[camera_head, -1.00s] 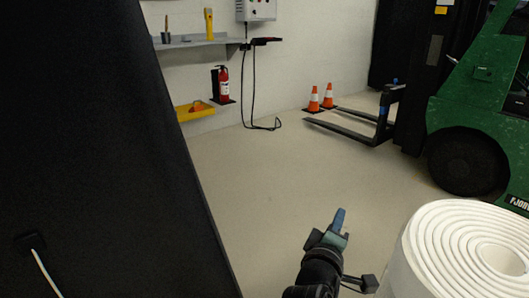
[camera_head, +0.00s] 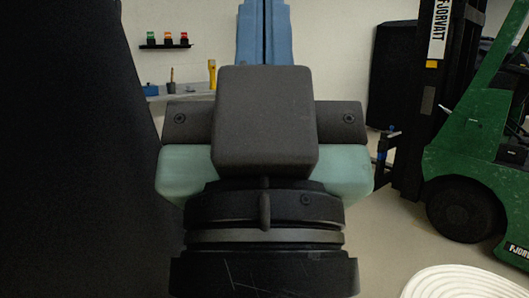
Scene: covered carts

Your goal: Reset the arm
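My gripper (camera_head: 264,28) is large and close in the middle of the head view, seen from its back. Its two blue fingers point up and lie side by side with only a thin dark seam between them, so it looks shut. Nothing shows between them, and their tips reach the top edge of the picture. The dark grey and pale green body of the gripper and my black wrist fill the lower middle. They hide much of the floor and back wall.
A tall black covered surface (camera_head: 70,150) fills the left side. A green forklift (camera_head: 470,150) stands at the right. A white roll (camera_head: 468,284) shows at the lower right corner. A grey shelf (camera_head: 190,92) is on the back wall. Some bare floor (camera_head: 400,225) shows right of my arm.

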